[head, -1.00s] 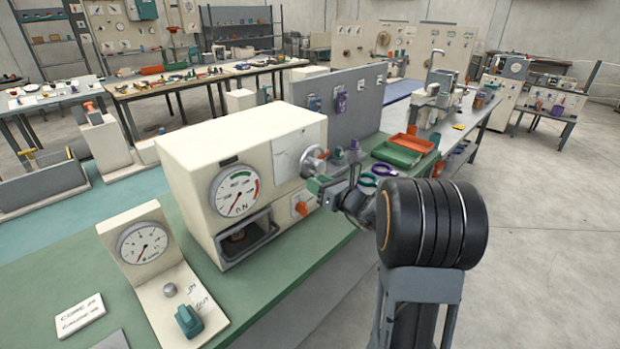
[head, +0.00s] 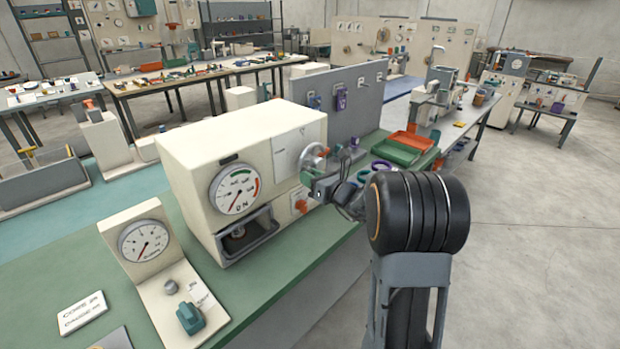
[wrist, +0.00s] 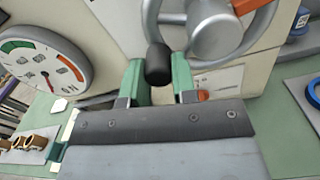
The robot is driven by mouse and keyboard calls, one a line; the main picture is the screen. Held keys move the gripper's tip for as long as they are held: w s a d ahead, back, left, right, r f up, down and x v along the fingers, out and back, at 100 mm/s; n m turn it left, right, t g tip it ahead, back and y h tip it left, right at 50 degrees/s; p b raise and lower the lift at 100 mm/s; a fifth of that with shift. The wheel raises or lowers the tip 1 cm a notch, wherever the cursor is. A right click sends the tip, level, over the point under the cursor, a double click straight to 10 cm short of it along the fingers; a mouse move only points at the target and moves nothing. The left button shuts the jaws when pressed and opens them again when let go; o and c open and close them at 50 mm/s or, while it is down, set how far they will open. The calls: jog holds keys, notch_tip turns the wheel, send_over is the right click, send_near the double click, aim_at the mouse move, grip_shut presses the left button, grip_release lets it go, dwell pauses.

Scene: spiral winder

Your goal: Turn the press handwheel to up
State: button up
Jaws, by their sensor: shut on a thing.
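The press handwheel (head: 312,157) is a grey metal wheel on the right face of the cream press (head: 225,165). In the wrist view its rim and round hub (wrist: 215,32) fill the top, with an orange part beside the hub. My gripper (head: 316,184) is at the wheel's lower edge. In the wrist view its two green fingers (wrist: 159,80) stand either side of the wheel's black handle knob (wrist: 158,62) and are shut on it. The top of the wheel is cut off in the wrist view.
The press's round dial (head: 235,190) faces left of the wheel. An orange knob (head: 299,201) sits just below the wheel. Green and red trays (head: 398,150) and purple and green rings stand on the bench behind my gripper. The floor at right is clear.

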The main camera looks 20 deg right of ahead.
jog(key=shift+f+n+b, duration=0.3)
jog(key=shift+f+b, duration=0.1)
jog(key=shift+b, duration=0.5)
jog(key=shift+c, duration=0.2)
jog(key=w+d+f+n+b, duration=0.2)
jog(key=d+n+b, duration=0.3)
jog(key=n+b, duration=1)
jog(key=shift+w+f+b, duration=0.2)
jog(key=shift+f+b, duration=0.45)
jog(key=shift+b, duration=4.1)
jog(key=shift+d, duration=0.1)
jog(key=o, duration=0.6)
jog(key=shift+r, duration=0.1)
jog(key=shift+o, duration=0.2)
jog(key=v, duration=1.3)
jog(key=shift+s+d, duration=0.2)
jog(key=shift+s, duration=0.2)
